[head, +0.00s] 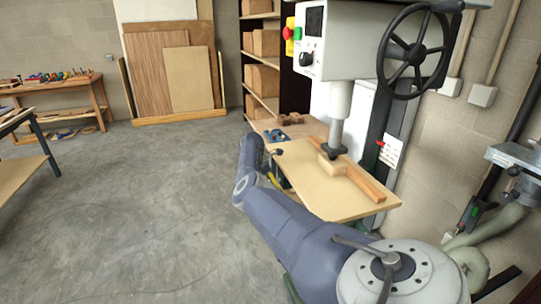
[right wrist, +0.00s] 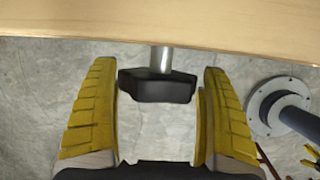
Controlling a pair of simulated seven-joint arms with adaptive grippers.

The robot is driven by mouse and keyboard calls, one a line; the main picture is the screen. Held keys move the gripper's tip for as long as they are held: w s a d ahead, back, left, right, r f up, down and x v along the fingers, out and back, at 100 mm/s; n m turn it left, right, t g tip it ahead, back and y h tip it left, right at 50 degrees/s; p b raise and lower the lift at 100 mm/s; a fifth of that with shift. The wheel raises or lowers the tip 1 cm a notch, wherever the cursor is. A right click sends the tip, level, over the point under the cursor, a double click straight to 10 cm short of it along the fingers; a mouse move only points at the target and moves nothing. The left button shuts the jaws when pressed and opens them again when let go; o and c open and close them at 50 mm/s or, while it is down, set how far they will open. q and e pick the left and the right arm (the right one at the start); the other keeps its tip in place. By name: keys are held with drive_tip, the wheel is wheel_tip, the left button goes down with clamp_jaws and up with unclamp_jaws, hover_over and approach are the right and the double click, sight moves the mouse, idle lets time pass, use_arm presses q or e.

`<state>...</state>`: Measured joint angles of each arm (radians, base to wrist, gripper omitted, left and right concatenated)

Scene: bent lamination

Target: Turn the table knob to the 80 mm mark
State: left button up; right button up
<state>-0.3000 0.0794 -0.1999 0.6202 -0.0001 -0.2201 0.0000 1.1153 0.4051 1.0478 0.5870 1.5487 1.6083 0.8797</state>
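The table knob (right wrist: 157,88) is a black lobed knob on a short metal shaft in the right wrist view, under the edge of the pale wooden table (right wrist: 230,25). My right gripper (right wrist: 158,72) is open, its yellow fingers on either side of the knob; contact cannot be made out. In the head view the table (head: 310,185) belongs to the tall machine (head: 335,45), and my right arm reaches along its left side; the gripper is mostly hidden there. No scale or 80 mm mark is readable. My left gripper is not in view.
A wooden fence (head: 362,182) and a small block (head: 331,165) lie on the table below the spindle. A black handwheel (head: 414,50) is on the machine's right. Shelves with boxes (head: 262,80) stand behind. A round grey flange (right wrist: 268,108) is right of the gripper.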

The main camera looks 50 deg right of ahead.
drive_tip(key=o, duration=0.3)
drive_tip(key=shift+r, duration=0.1)
drive_tip(key=v, duration=1.2)
drive_tip(key=shift+d, duration=0.15)
